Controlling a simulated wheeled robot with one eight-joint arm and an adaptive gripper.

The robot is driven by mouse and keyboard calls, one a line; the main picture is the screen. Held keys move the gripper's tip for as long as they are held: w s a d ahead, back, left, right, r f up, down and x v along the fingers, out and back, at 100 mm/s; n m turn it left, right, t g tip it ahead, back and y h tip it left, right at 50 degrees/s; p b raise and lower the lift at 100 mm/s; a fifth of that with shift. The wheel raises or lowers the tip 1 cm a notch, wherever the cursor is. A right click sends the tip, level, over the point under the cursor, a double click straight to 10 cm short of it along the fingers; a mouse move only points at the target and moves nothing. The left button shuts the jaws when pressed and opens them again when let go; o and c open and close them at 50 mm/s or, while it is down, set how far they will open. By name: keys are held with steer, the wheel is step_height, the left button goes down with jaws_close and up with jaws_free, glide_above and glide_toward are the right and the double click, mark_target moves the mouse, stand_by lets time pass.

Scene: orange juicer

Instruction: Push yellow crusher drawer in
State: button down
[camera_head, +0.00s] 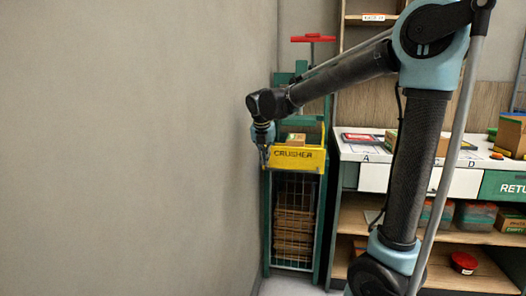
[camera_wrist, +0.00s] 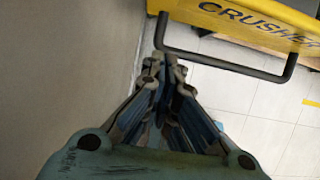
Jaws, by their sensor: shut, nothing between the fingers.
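The yellow crusher drawer (camera_head: 297,158), marked "CRUSHER", is at the front of a green frame (camera_head: 266,220) with a red top handle, against the wall. A cardboard box (camera_head: 296,139) shows just above the drawer's front edge. My gripper (camera_head: 265,158) is at the drawer's left end in the head view. In the wrist view the yellow drawer front (camera_wrist: 262,18) fills the top right, with a dark bar handle (camera_wrist: 225,66) below it. My gripper (camera_wrist: 165,62) is shut and empty, with its tips close to the handle's left end. I cannot tell whether they touch it.
The grey wall (camera_head: 130,150) is close on the left of my gripper. A wire cage (camera_head: 294,220) with flattened cardboard is below the drawer. A white counter (camera_head: 350,150) with shelves and boxes stands to the right. Tiled floor (camera_wrist: 230,90) shows below the handle.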

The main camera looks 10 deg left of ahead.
mark_target(267, 167)
steer(key=w, duration=0.1)
steer(key=w+f, duration=0.2)
steer(key=shift+w+d+f, duration=0.15)
steer(key=shift+w+f, duration=0.1)
steer(key=shift+w, duration=0.75)
